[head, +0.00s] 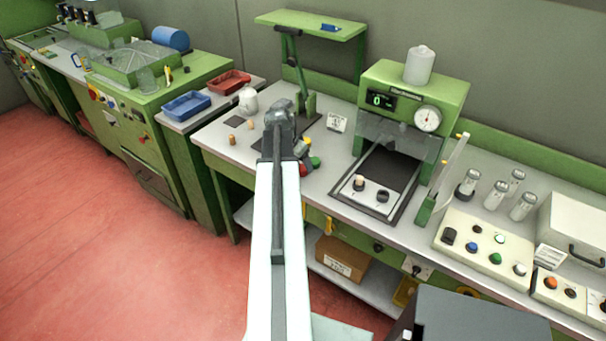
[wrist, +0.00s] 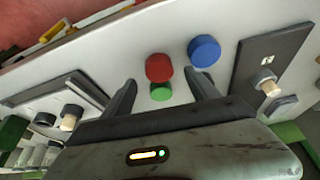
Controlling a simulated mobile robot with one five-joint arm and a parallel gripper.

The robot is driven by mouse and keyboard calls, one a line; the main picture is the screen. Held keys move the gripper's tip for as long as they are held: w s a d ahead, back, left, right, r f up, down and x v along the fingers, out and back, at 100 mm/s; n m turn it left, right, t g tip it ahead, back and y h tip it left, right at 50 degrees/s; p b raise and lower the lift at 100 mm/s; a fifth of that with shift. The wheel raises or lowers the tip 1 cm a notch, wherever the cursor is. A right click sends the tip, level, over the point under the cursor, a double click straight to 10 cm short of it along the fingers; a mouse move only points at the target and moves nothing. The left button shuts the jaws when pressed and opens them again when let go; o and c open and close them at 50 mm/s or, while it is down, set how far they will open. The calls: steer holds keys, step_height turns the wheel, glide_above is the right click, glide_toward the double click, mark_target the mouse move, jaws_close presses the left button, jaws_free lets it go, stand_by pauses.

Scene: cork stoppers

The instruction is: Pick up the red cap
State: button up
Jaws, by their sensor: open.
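The red cap (wrist: 158,68) stands on the pale bench top between my gripper's two dark fingers in the wrist view. It looks a little beyond the fingertips, and I see no contact. My gripper (wrist: 160,82) is open and empty. In the head view, the red cap (head: 303,170) shows partly beside my arm, at the bench's front side. My gripper is largely hidden there behind my own arm.
A green cap (wrist: 161,92) sits right beside the red one, also between the fingers. A blue cap (wrist: 204,50) stands close to the right finger. A dark plate (wrist: 270,70) with a pale stopper lies to the right. The green press (head: 415,95) stands right of my arm.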

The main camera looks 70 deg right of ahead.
mark_target(302, 168)
steer(key=b+x, duration=0.2)
steer(key=x, duration=0.1)
steer(key=shift+f, duration=0.4)
steer(key=shift+r, duration=0.2)
steer(key=shift+c, duration=0.3)
steer(key=c, duration=1.3)
steer(key=shift+c, duration=0.2)
steer(key=shift+r, duration=0.15)
step_height(302, 168, up, 10)
steer(key=p, duration=1)
steer(key=shift+s, duration=0.1)
